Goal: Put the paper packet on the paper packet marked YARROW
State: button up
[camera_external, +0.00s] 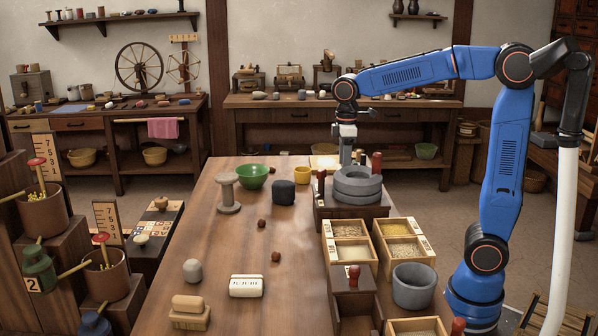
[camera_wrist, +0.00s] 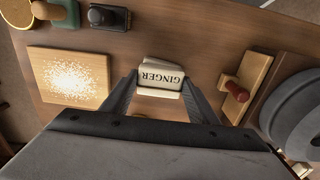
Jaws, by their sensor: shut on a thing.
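A cream paper packet marked GINGER (camera_wrist: 161,75) sits between the fingertips of my gripper (camera_wrist: 158,89) in the wrist view. My gripper is shut on it, above the brown wooden table. In the external view my gripper (camera_external: 346,157) points down at the table's far end, behind the grey round stones; the packet is not clearly seen there. I cannot read the word YARROW in either view. A white block-like thing with dark marks (camera_external: 246,286) lies on the near part of the table; its marks are too small to read.
Stacked grey stones (camera_external: 358,186) stand right of the table's middle, near wooden boxes of grain (camera_external: 348,230). A board with white grains (camera_wrist: 70,78) is left of my gripper. A red-handled wooden piece (camera_wrist: 238,88) is to its right. The table's middle is mostly clear.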

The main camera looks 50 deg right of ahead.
jog(key=shift+f, duration=0.15)
jog(key=o, duration=1)
jog(key=shift+o, duration=0.2)
notch_tip(320, 180, up, 12)
jog(key=s+d+f+m+t, duration=0.2)
jog(key=s+d+f+m, duration=0.2)
jog(key=s+d+f, duration=0.4)
jog(key=s+d+f+m+t, duration=0.2)
jog(key=s+d+f+m, duration=0.3)
jog(key=s, duration=1)
jog(key=d+f, duration=0.3)
jog(key=d, duration=0.1)
jog(key=shift+s+d+f+t, duration=0.15)
jog(key=shift+s+f+t, duration=0.15)
jog(key=shift+t, duration=0.1)
